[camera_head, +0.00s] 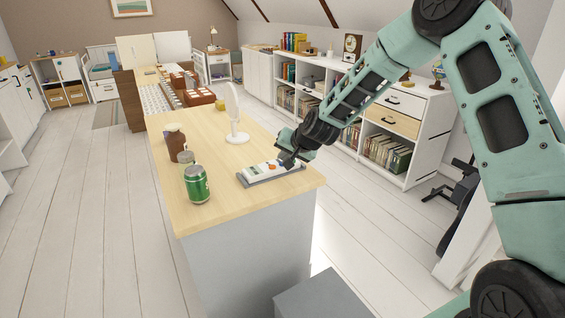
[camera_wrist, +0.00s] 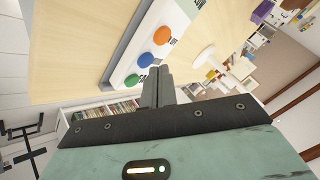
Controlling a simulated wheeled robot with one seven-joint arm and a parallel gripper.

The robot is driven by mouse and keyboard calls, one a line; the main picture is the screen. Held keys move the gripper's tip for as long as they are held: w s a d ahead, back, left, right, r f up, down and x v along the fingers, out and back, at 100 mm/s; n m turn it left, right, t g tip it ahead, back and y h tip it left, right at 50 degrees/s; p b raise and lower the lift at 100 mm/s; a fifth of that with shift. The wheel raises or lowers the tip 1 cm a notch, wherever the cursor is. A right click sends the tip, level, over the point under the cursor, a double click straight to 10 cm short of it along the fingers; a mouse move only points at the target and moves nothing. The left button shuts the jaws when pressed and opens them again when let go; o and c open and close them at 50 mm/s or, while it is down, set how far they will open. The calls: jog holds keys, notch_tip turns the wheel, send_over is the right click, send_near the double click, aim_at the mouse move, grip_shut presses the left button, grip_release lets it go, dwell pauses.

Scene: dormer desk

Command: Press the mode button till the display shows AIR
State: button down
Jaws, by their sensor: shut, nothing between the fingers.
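A white control panel (camera_head: 262,171) in a grey tray lies on the near end of the wooden desk. In the wrist view the panel (camera_wrist: 150,38) carries a green button (camera_wrist: 132,80), a blue button (camera_wrist: 146,60) and an orange button (camera_wrist: 162,36). Dark print shows at the panel's upper edge, too cut off to read. I cannot read a display or tell which button is the mode button. My gripper (camera_head: 288,161) is over the right part of the panel, fingers shut and empty.
On the desk (camera_head: 215,150) a green can (camera_head: 196,184), a brown bottle (camera_head: 175,142) and a white stand (camera_head: 236,125) are left of and behind the panel. Shelves with books (camera_head: 388,153) stand at the right. A grey box (camera_head: 322,298) sits below the desk's near end.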

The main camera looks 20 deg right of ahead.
jog(key=shift+r, duration=0.25)
jog(key=shift+r+p, duration=1.75)
jog(key=shift+r, duration=0.8)
jog(key=s+a+r+n+g+y, duration=0.1)
jog(key=s+a+r+n+g, duration=0.25)
jog(key=s+a, duration=0.65)
jog(key=s+a+r+n+g+y, duration=0.15)
jog(key=s+a+n, duration=0.25)
jog(key=s+a, duration=0.55)
jog(key=s+d+r+n+g+h, duration=0.1)
jog(key=s+d+n+g+h, duration=0.1)
jog(key=s, duration=1.1)
jog(key=s+d+r+n+g+h, duration=0.1)
jog(key=s+n, duration=0.3)
jog(key=s, duration=0.9)
jog(key=shift+s+d+r+g+h+p, duration=0.15)
jog(key=shift+s+d+g+h+p, duration=0.25)
jog(key=shift+d+g+h, duration=0.1)
